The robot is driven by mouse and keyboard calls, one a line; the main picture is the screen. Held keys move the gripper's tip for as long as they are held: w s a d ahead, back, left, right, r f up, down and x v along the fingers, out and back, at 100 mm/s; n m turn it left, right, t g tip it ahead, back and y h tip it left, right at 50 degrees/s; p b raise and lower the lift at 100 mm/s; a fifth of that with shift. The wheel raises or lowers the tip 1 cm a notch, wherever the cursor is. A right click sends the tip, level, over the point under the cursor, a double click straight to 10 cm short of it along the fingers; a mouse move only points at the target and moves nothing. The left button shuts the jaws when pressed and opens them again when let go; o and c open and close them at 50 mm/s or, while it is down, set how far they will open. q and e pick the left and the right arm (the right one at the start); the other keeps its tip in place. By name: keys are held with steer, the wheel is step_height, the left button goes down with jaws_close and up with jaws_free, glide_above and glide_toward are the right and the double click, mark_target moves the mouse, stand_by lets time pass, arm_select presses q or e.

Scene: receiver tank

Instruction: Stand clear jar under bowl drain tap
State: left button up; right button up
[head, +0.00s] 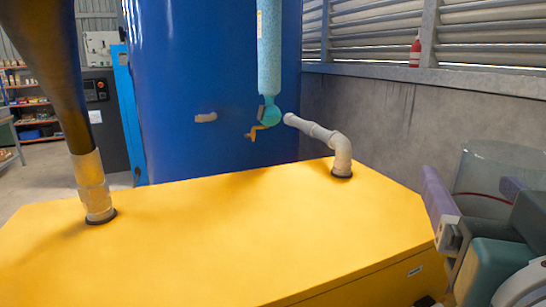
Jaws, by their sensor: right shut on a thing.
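The clear jar (490,165) is at the right edge, see-through with a dark red line around it. My right gripper (474,192) has purple fingers and is shut on the jar, beside the yellow cabinet's right end. The jar's lower part is hidden by the gripper. My left gripper is not in view.
A yellow cabinet (215,225) fills the foreground below the tap, its top mostly bare. A beige pipe elbow (340,155) rises from its back right, and another pipe (93,190) at its left. A red bottle (415,52) stands on the wall ledge.

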steer(key=s+r+m+h+p, duration=0.1)
steer(key=s+r+p, duration=0.2)
steer(key=r+p, duration=0.7)
steer(key=s+r+m+g+h+p, duration=0.1)
steer(key=s+r+p, duration=0.3)
steer(key=r+p, duration=0.7)
step_height(320, 180, up, 7)
steer(key=shift+s+a+f+h+p, duration=0.1)
steer(key=shift+s+a+h+p, duration=0.15)
steer(key=shift+h, duration=0.25)
steer(key=shift+w, duration=0.1)
